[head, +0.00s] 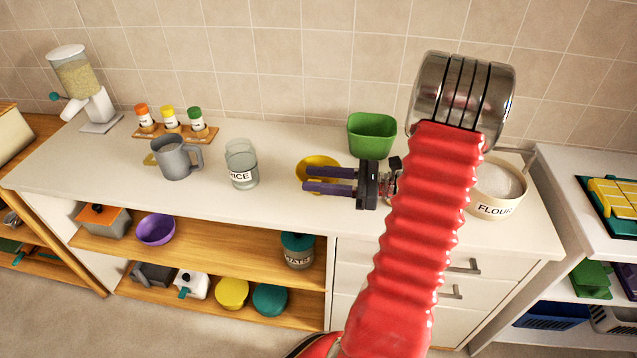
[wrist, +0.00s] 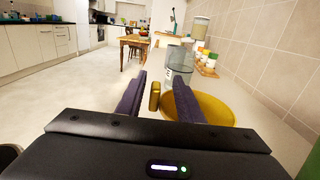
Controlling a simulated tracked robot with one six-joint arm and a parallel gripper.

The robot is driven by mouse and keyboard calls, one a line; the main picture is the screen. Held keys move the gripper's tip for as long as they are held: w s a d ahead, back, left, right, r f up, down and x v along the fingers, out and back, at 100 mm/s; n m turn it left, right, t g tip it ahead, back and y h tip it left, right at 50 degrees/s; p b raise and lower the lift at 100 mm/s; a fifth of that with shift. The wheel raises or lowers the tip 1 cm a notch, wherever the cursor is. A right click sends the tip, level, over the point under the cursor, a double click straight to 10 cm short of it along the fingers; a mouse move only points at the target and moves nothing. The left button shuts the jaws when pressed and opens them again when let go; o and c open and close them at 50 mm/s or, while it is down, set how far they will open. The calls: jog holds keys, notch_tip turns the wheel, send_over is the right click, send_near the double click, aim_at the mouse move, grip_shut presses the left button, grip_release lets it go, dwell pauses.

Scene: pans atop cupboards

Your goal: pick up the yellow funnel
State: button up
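The yellow funnel (head: 318,162) lies on the white counter, its wide round rim showing just behind my gripper (head: 304,179) in the head view. In the wrist view the yellow funnel (wrist: 212,103) is below and to the right, partly covered by the right finger. A small yellow upright piece (wrist: 155,97) shows between the two purple fingers, with gaps on both sides; I cannot tell for sure whether it is part of the funnel. My gripper is open, its fingers pointing left along the counter; it also shows in the wrist view (wrist: 158,82).
A rice jar (head: 241,165) and a grey mug (head: 174,158) stand to the left. A green container (head: 371,134) stands behind my gripper. A flour pot (head: 497,190) is to the right. A spice rack (head: 175,133) sits at the back left. The counter's front strip is clear.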

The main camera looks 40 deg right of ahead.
jog(key=shift+a, duration=0.1)
jog(key=x, duration=0.5)
jog(key=shift+s+a, duration=0.1)
jog(key=shift+a, duration=0.1)
jog(key=shift+c, duration=0.4)
grip_shut()
dwell(0.3)
